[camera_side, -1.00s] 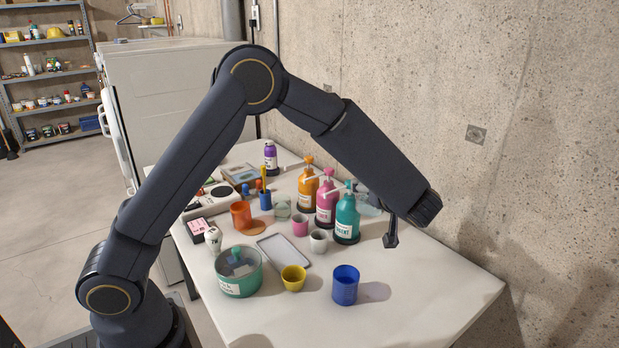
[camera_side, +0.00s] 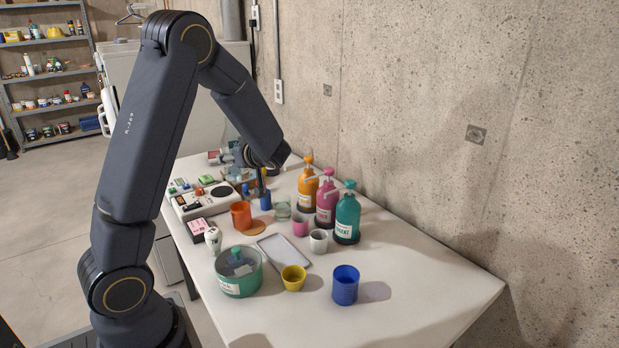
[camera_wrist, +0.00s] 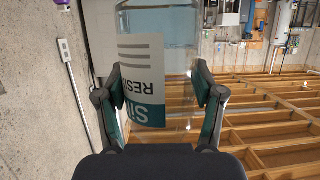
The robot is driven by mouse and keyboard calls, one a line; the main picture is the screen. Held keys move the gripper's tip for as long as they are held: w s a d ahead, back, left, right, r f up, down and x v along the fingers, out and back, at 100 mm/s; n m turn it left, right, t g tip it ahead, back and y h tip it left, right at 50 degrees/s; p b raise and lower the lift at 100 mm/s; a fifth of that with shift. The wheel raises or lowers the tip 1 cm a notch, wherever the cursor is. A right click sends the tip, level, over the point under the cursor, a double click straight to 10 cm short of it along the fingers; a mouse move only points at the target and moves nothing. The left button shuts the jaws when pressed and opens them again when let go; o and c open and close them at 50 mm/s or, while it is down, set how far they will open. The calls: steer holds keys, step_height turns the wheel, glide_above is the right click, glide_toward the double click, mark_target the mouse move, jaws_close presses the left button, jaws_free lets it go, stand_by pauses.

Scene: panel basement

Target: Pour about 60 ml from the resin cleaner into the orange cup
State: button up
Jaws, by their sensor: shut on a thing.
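The orange cup (camera_side: 241,215) stands upright on the table left of centre in the side view, with an orange tint on the tabletop beside it. My gripper (camera_wrist: 157,88) is shut around a clear bottle with a white and teal label (camera_wrist: 147,80), the resin cleaner. The label lettering is upside down in the wrist view, with ceiling joists low in the picture. Pale bluish liquid shows in the upper part of that picture. In the side view my gripper is beyond the cup, over the table's far part, and my arm mostly hides the bottle. The cup's contents are unclear.
Orange, magenta and teal pump bottles (camera_side: 347,215) stand along the wall side. Pink, white, yellow (camera_side: 293,278) and blue (camera_side: 345,285) cups, a grey tray (camera_side: 284,250) and a green tub (camera_side: 238,272) stand nearer. A white device (camera_side: 202,202) is left of the cup. The front right tabletop is clear.

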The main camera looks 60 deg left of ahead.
steer(key=s+a+n+g, duration=0.2)
steer(key=s+a, duration=0.2)
steer(key=s, duration=0.4)
step_height(320, 180, down, 12)
steer(key=shift+a+r, duration=0.15)
steer(key=shift+r+m, duration=0.15)
steer(key=shift+m, duration=0.35)
steer(key=shift+s+f+m+g+y, duration=0.2)
steer(key=shift+f+m+g, duration=0.6)
steer(key=shift+m, duration=1.15)
steer(key=shift+s+f+m+g+y, duration=0.2)
steer(key=shift+f+m+g, duration=0.15)
steer(key=shift+m+g, duration=1.2)
steer(key=shift+s+f+m+g+y, duration=0.2)
steer(key=shift+f+m+g, duration=0.4)
steer(key=shift+m, duration=1.7)
steer(key=shift+r+m, duration=0.3)
steer(key=shift+r, duration=0.05)
